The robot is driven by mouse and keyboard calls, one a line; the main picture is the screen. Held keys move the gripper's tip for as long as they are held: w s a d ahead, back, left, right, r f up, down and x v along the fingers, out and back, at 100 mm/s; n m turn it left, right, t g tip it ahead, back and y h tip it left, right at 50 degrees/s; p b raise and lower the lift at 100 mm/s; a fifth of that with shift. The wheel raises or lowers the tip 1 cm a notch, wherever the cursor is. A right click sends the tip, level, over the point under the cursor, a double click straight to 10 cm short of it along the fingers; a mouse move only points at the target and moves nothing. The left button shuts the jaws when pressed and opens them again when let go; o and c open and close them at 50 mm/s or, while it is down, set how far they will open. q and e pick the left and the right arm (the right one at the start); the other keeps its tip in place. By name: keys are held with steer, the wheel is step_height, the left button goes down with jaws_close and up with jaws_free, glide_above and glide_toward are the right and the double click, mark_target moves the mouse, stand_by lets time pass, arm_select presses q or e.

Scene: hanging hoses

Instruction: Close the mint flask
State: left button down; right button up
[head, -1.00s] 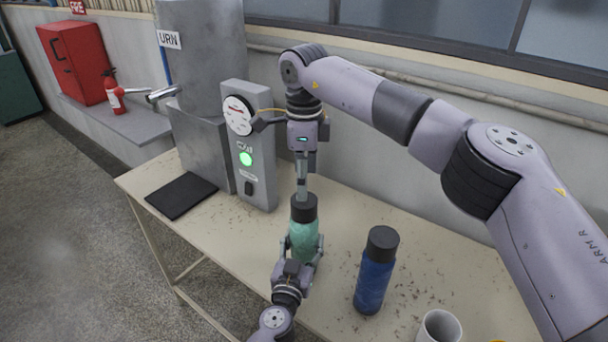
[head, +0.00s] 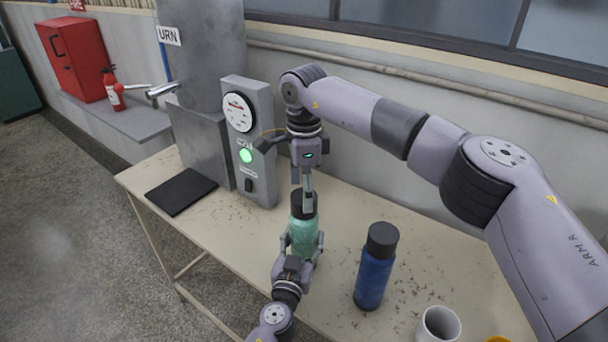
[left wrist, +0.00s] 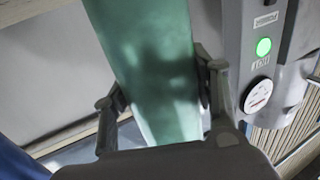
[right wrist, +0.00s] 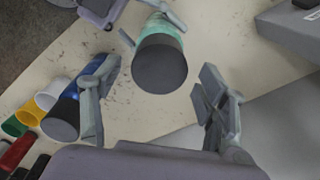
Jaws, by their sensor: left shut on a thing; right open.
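The mint flask (head: 304,238) stands upright on the table with a black cap (head: 299,205) on its top. It also fills the middle of the left wrist view (left wrist: 155,70). My left gripper (head: 301,248) is shut around the flask's body from the near side. My right gripper (head: 307,200) is above the flask, pointing down, with its fingers spread. In the right wrist view the cap (right wrist: 159,64) lies ahead of and between the open fingers, and no finger is seen touching it. Whether the cap is fully seated cannot be told.
A blue flask (head: 375,268) with a black cap stands right of the mint flask. A white mug (head: 439,326) is at the front right. The urn's gauge panel (head: 250,140) with a green light stands behind left. A black mat (head: 181,193) lies at the table's left.

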steer(key=shift+f, duration=1.85)
steer(key=shift+c, duration=0.3)
steer(key=c, duration=1.2)
steer(key=m, duration=1.2)
steer(key=o, duration=1.4)
steer(key=shift+r, duration=0.1)
step_height(320, 180, up, 12)
